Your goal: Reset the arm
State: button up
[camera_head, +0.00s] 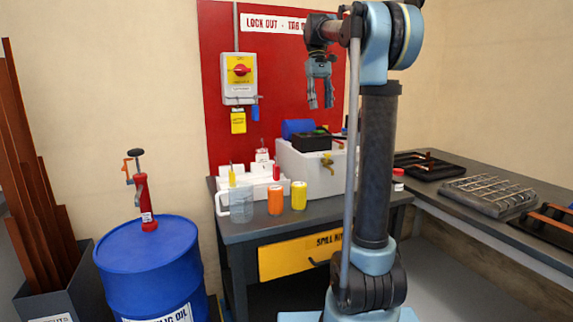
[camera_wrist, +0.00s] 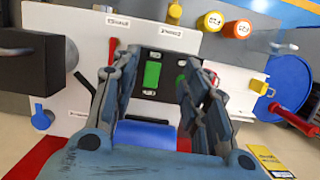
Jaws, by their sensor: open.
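My gripper (camera_head: 320,104) hangs in the air in front of the red lockout board (camera_head: 284,95), fingers pointing down. Its two fingers are apart with nothing between them. In the wrist view my gripper (camera_wrist: 160,85) shows open and empty, with a black panel and green display (camera_wrist: 152,75) beyond the fingers. My arm stands upright at the right of the head view and hides part of the bench behind it.
A grey bench (camera_head: 250,232) holds a clear jug (camera_head: 242,205), an orange can (camera_head: 275,200), a yellow can (camera_head: 299,196) and a white bin (camera_head: 300,171). A blue drum (camera_head: 150,262) stands left. A side counter (camera_head: 480,222) with trays runs along the right. Air around my gripper looks clear.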

jog(key=s+d+f+m+t, duration=0.2)
jog(key=s+d+f, duration=0.1)
jog(key=s+f, duration=1.45)
jog(key=s+f+t, duration=0.1)
jog(key=s+f, duration=0.7)
jog(key=f, duration=0.3)
jog(key=s+f+m+t+y, duration=0.1)
jog(key=s+f, duration=0.7)
jog(key=f, duration=0.3)
jog(key=shift+s+d+t, duration=0.35)
jog(key=shift+d+t, duration=0.05)
jog(key=shift+d, duration=0.05)
